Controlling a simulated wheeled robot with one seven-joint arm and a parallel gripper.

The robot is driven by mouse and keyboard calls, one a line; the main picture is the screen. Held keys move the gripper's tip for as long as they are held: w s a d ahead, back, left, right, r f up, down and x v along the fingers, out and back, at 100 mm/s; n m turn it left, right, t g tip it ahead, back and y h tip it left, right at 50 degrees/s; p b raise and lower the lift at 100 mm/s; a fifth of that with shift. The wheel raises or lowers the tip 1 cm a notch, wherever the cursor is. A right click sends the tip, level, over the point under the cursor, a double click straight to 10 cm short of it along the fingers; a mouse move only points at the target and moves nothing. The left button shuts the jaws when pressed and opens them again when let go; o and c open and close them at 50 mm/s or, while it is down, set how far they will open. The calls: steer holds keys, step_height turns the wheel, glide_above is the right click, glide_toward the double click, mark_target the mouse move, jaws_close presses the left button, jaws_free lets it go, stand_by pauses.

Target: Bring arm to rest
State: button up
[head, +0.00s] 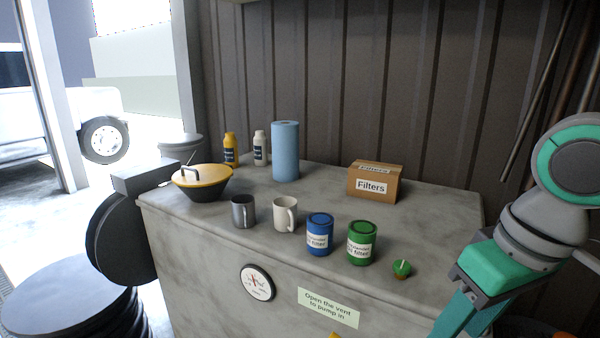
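My arm (575,160), grey with green-teal parts, shows at the right edge of the head view. It slopes down to the left, in front of the right end of the grey bench (220,280), and runs out of the bottom edge. The fingertips of my gripper do not show, so I cannot see whether it holds anything.
On the bench stand a yellow-lidded pot (203,180), two mugs (284,214), a blue can (319,234), a green can (361,243), a small green-topped item (402,269), a Filters box (375,182), a blue roll (285,151) and two bottles (260,148). Tyres (70,300) lie lower left.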

steer(key=w+a+f+t+y, duration=0.3)
steer(key=w+a+t+y, duration=0.2)
steer(key=w+a, duration=0.4)
steer(key=w+a+f+t+y, duration=0.3)
steer(key=w+a+t+y, duration=0.3)
steer(key=w, duration=0.5)
steer(key=a+f+m+t+h, duration=0.2)
steer(key=f+m+t+h, duration=0.15)
steer(key=f, duration=0.35)
steer(key=a+f+m+t+h, duration=0.2)
steer(key=a+f+m, duration=0.1)
steer(key=f+m, duration=0.25)
steer(key=s+a+f+m+g+h, duration=0.1)
steer(key=s+f+h, duration=0.3)
steer(key=s+f, duration=0.55)
steer(key=s+a+f+m+h, duration=0.2)
steer(key=s+f+h, duration=0.2)
steer(key=s+f, duration=0.55)
steer(key=s+f+n+g, duration=0.1)
steer(key=s+n, duration=0.3)
steer(key=s, duration=0.6)
steer(key=s+d+f+n+g, duration=0.1)
steer(key=s+f+n, duration=0.2)
steer(key=s, duration=0.8)
steer(key=shift+s+d+f+n+y, duration=0.15)
steer(key=shift+s+f+n+y, duration=0.15)
steer(key=shift+n+y, duration=0.25)
